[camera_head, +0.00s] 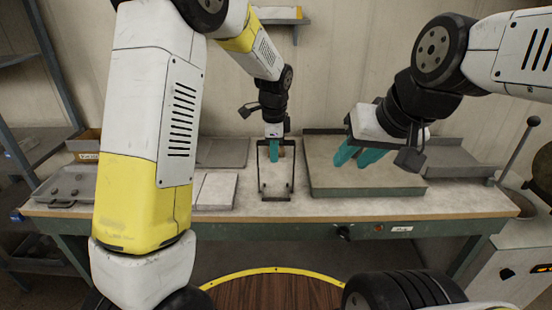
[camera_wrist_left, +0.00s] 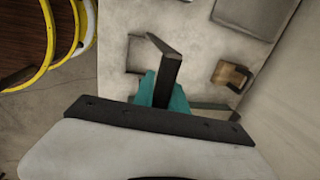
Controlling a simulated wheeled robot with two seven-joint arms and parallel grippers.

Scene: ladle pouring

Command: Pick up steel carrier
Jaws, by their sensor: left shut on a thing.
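The steel carrier (camera_head: 262,184) is a dark, thin-framed rack standing upright on the workbench in the middle of the head view. My left gripper (camera_head: 274,150), with teal fingers, is at the top of the carrier and shut on it. In the left wrist view, a dark bar of the carrier (camera_wrist_left: 169,75) sticks out from between the teal fingers of the left gripper (camera_wrist_left: 163,92). The fingers hide part of the carrier. My right gripper (camera_head: 358,156) is apart from the carrier, above the grey plate to the right, with a gap between its teal fingers and nothing in it.
The workbench (camera_head: 460,204) carries a large grey plate (camera_head: 330,176) right of the carrier and flat grey plates (camera_head: 214,190) left of it. A metal tray (camera_head: 66,186) lies at the far left. A small brown block (camera_wrist_left: 231,76) shows near the carrier in the left wrist view.

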